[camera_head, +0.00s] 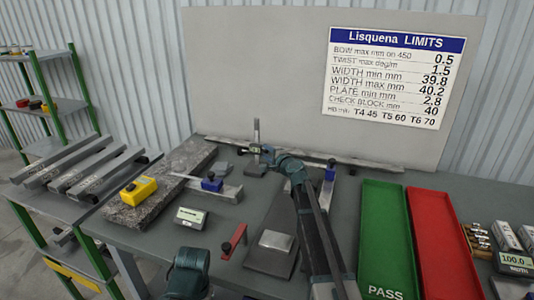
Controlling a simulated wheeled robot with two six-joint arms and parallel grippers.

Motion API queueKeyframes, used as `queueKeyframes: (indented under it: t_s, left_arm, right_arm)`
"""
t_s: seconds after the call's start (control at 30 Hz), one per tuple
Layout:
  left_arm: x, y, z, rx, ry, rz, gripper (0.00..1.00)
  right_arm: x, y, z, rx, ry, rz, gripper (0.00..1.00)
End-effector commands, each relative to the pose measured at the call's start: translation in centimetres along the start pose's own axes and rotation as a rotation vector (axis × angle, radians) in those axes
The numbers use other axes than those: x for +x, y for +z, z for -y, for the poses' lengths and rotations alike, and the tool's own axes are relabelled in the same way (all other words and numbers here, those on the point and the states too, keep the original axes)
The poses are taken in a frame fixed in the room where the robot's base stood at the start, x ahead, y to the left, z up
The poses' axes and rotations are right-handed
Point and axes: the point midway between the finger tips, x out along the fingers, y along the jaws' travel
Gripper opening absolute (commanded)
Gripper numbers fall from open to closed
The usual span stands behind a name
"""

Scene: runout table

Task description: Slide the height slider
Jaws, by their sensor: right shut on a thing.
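The height gauge has a grey upright post (256,128) on a small base (254,169) at the back middle of the table. Its slider (256,149), with a small display, sits low on the post. My right gripper (267,154) reaches in from the lower right and is shut on the slider; its fingertips are small and partly hidden. A dark teal part of my left arm shows at the bottom edge, and its gripper fingers are not visible.
A granite plate (125,212) bears a yellow box (138,190). A blue-headed caliper (212,184), a display unit (190,217), a red clamp-like piece (234,240) and a steel block (275,240) lie nearby. Green (388,215) and red (440,235) trays stand right.

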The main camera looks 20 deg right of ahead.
Motion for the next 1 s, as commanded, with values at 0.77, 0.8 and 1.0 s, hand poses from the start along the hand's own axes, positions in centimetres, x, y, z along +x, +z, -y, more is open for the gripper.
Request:
queueKeyframes:
  t_s: [0.77,0.8,1.0]
  left_arm:
    - [3.1,-0.2,-0.3,0.0,0.0,0.0,0.5]
    - [3.0,-0.2,-0.3,0.0,0.0,0.0,0.5]
    - [2.9,-0.2,-0.3,0.0,0.0,0.0,0.5]
  right_arm:
    - [0.5,-0.6,-3.0,0.005,-0.002,-0.001,0.0]
    - [0.5,-0.5,-2.9,0.005,-0.002,-0.001,0.0]
    - [0.5,-0.5,-2.8,0.005,-0.001,-0.001,0.41]
